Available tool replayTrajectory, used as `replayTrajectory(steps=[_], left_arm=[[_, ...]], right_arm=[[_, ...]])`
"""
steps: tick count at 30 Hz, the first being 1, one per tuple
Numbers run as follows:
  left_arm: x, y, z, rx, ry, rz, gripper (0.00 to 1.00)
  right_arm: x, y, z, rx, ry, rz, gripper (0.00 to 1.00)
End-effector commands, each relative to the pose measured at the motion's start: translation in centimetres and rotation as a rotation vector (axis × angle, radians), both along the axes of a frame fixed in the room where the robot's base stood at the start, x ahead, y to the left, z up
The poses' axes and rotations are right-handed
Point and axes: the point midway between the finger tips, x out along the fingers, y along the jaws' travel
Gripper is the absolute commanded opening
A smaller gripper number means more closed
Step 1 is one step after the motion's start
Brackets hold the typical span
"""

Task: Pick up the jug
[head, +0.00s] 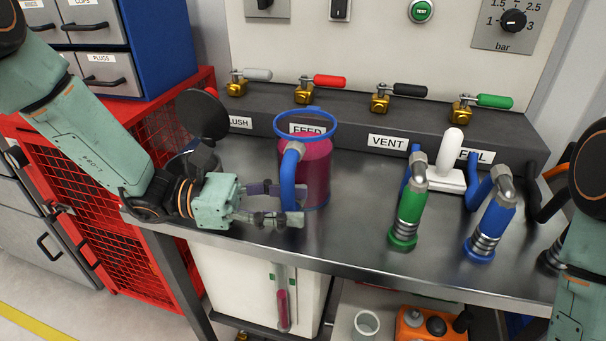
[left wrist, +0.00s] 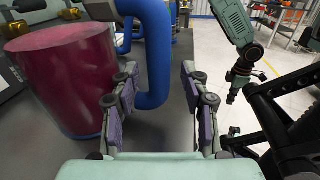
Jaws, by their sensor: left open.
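The jug (head: 317,178) stands on the steel bench, upright, with a blue rim, a blue handle on its near left side and dark pink contents. My left gripper (head: 290,205) is open at the handle. In the left wrist view the blue handle (left wrist: 155,60) reaches down between the two fingers of my left gripper (left wrist: 160,105), nearer the left finger. The pink jug body (left wrist: 65,75) is outside the fingers, to the left. My right arm shows at the right edge of the head view; its gripper is out of that picture and only small and dark in the wrist view (left wrist: 232,96).
A green-based coupling (head: 408,215) and a blue-based coupling (head: 490,228) stand right of the jug. A white-handled block (head: 450,172) is behind them. The dark valve manifold (head: 350,125) runs along the back. The bench's front edge (head: 350,260) is close to the jug.

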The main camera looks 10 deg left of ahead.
Motion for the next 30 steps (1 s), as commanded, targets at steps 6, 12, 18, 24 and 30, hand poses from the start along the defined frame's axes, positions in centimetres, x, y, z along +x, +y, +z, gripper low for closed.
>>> replayTrajectory(steps=[6,12,18,24,30], left_arm=[[0.13,-0.42,0.00,0.000,0.000,0.001,0.46],[0.12,-0.40,0.02,0.000,0.000,0.001,0.39],[0.10,-0.39,0.02,0.000,0.000,0.000,0.22],[0.10,-0.39,0.02,0.000,0.000,0.000,0.05],[0.12,-0.38,0.01,0.000,0.000,0.001,0.00]], right_arm=[[0.00,0.00,-0.08,0.000,0.000,0.000,0.00],[0.01,0.00,-0.07,0.000,0.000,0.000,0.00],[0.01,0.00,-0.07,0.000,0.000,0.000,0.00],[0.01,0.00,-0.07,0.000,0.000,0.000,0.00],[0.01,0.00,-0.07,0.000,0.000,0.000,0.00]])
